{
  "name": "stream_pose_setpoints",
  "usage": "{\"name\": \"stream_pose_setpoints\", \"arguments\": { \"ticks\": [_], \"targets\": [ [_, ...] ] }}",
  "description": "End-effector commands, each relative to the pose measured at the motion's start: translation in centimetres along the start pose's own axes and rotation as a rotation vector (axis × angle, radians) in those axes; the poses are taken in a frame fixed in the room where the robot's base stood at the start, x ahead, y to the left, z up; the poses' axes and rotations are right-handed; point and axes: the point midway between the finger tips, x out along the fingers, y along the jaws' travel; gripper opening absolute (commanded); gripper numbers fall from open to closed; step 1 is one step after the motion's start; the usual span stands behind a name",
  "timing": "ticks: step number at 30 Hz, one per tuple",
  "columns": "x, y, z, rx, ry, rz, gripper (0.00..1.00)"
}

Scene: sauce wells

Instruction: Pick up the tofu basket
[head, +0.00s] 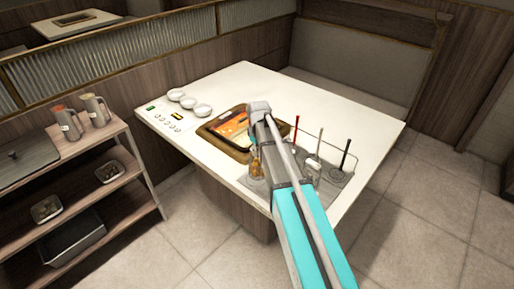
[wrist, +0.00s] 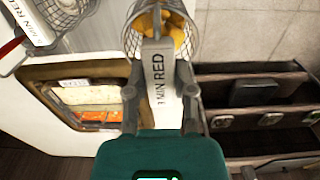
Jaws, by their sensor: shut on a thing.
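The tofu basket (wrist: 183,38) is a wire mesh basket with yellow-orange pieces inside, at the top middle of the wrist view. My gripper (wrist: 160,88) is shut on its grey, labelled handle (wrist: 157,62), one finger on each side. In the head view, the basket (head: 256,166) shows partly behind my arm, at the left end of the grey rack area. My gripper (head: 254,146) is largely hidden there by the arm. I cannot tell whether the basket is clear of its resting place.
A brown-framed pot (head: 215,131) with orange and pale contents is set in the white table (head: 285,92). Red, white and black handles (head: 345,154) stand in a wire rack on the right. White bowls (head: 188,102) sit at the back left. A shelf (head: 120,140) stands left.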

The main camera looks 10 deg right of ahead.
Motion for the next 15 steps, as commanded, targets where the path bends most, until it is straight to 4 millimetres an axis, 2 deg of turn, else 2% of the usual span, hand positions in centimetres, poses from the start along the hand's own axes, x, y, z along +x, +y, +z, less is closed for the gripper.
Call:
{"name": "stream_pose_setpoints", "arguments": {
  "ticks": [1, 5, 15],
  "targets": [
    [-0.8, -0.3, 0.4, 0.000, 0.000, 0.000, 0.00],
    [-1.6, -0.8, 1.1, 0.000, 0.000, 0.000, 0.00],
    [-3.8, -4.0, 5.3, 0.000, 0.000, 0.000, 0.00]
  ]
}}
